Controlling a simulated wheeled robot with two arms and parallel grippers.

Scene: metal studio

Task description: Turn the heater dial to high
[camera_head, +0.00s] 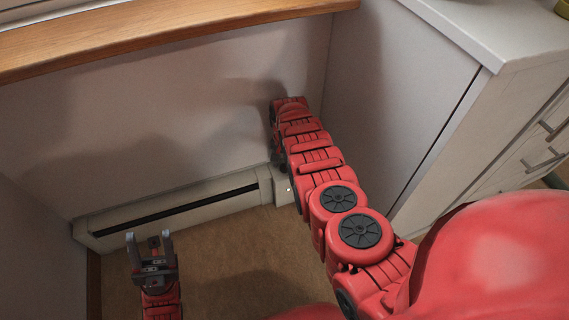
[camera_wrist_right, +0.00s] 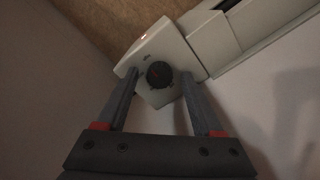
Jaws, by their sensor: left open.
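The baseboard heater (camera_head: 190,209) runs low along the wall in the head view, with a pale control box (camera_head: 283,188) at its right end. In the head view my right arm hides the dial. My left gripper (camera_head: 150,238) is open and empty, in front of the heater's left part.
A wooden sill (camera_head: 160,38) runs above the heater. A white cabinet (camera_head: 480,140) with drawers stands at the right, close to my right arm. The brown carpet (camera_head: 225,250) is clear in front of the heater.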

